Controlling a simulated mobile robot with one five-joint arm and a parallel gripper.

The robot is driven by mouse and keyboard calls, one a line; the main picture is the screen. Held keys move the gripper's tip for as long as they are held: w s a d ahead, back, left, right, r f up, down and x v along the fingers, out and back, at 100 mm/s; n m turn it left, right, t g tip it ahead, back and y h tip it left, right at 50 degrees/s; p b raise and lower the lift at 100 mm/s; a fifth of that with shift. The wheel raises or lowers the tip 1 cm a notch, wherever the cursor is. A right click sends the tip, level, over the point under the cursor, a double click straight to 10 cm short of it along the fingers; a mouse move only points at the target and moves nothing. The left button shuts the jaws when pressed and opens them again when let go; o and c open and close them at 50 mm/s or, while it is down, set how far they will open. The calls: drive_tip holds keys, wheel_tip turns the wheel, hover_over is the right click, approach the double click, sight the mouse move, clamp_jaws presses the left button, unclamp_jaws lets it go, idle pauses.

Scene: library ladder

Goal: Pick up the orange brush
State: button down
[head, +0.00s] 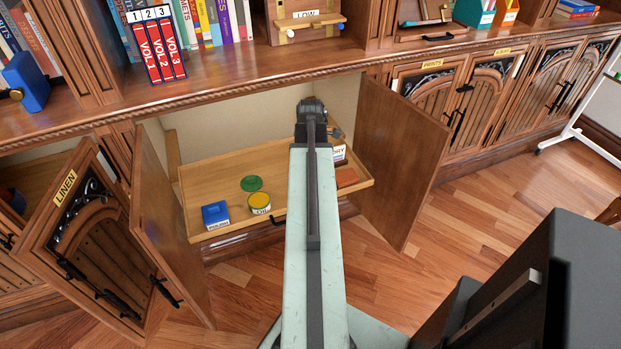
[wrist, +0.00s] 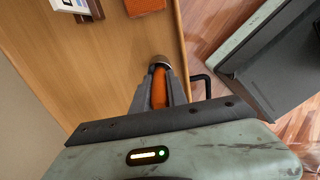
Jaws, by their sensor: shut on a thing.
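The orange brush (wrist: 158,88) is between the two dark fingers of my gripper (wrist: 160,76) in the wrist view. The fingers are shut on its orange part, and a brownish rounded end shows just past the fingertips. The brush is over the wooden pull-out tray (wrist: 110,60), near its front edge. I cannot tell whether it touches the tray floor. In the head view my arm reaches into the open cabinet over the tray (head: 215,180); the fingertips and the brush are hidden there.
The tray also holds a blue box (head: 215,215), a green disc (head: 251,184), a yellow-topped tin (head: 260,203), a labelled white item (head: 338,153) and a reddish block (head: 346,177). Open doors flank it, left (head: 165,215) and right (head: 400,160). A shelf ledge (head: 240,85) runs above.

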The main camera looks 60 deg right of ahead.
wheel_tip(320, 180, up, 10)
drive_tip(key=p, duration=1)
drive_tip(key=shift+r, duration=0.15)
drive_tip(key=shift+f, duration=0.2)
